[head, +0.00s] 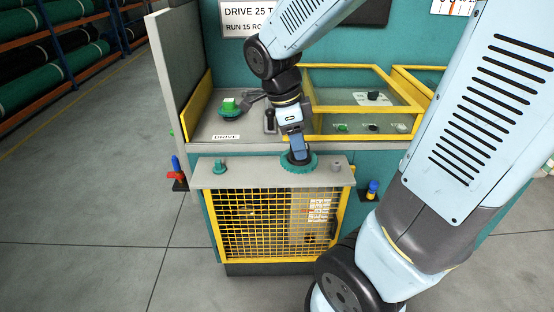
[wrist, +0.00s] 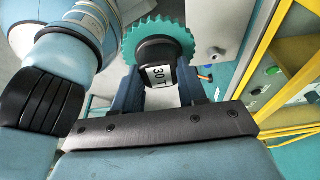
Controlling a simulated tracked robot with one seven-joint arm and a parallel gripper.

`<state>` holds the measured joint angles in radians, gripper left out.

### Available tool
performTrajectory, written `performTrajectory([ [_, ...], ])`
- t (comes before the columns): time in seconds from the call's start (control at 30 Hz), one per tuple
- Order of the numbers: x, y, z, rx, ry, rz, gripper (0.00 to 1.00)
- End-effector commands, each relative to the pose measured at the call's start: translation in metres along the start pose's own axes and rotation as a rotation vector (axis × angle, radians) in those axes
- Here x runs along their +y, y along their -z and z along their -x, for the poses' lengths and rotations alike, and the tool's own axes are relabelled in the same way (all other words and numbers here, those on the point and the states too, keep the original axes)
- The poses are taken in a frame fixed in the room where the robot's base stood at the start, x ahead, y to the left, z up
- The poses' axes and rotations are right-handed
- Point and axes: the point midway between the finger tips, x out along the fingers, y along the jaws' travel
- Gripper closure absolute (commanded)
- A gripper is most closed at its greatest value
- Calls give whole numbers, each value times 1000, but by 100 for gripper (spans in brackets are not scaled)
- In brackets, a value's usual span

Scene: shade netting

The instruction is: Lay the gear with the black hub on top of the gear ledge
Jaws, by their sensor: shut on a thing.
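My gripper (head: 298,155) is shut on the black hub (wrist: 158,50) of a teal toothed gear (head: 300,165). The gear also shows in the wrist view (wrist: 178,27), beyond the fingers, with a white "30 T" label on the hub. In the head view the gear lies flat at the right part of the grey gear ledge (head: 255,176), at its top surface. I cannot tell whether it touches the ledge or hangs just above it. My fingers hide most of the hub in the head view.
A yellow mesh guard (head: 265,225) is below. Behind are a yellow-framed clear cover (head: 345,70) and a green drive part (head: 230,105).

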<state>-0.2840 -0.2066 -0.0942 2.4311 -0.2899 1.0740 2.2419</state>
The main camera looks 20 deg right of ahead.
Motion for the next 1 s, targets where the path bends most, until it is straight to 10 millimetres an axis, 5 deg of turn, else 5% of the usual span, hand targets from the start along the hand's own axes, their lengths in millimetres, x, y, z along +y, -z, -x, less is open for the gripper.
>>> performTrajectory([
  [0.6,-83,-35,-30,1,0,5,100],
  [1.0,-117,-56,-70,1,1,6,100],
])
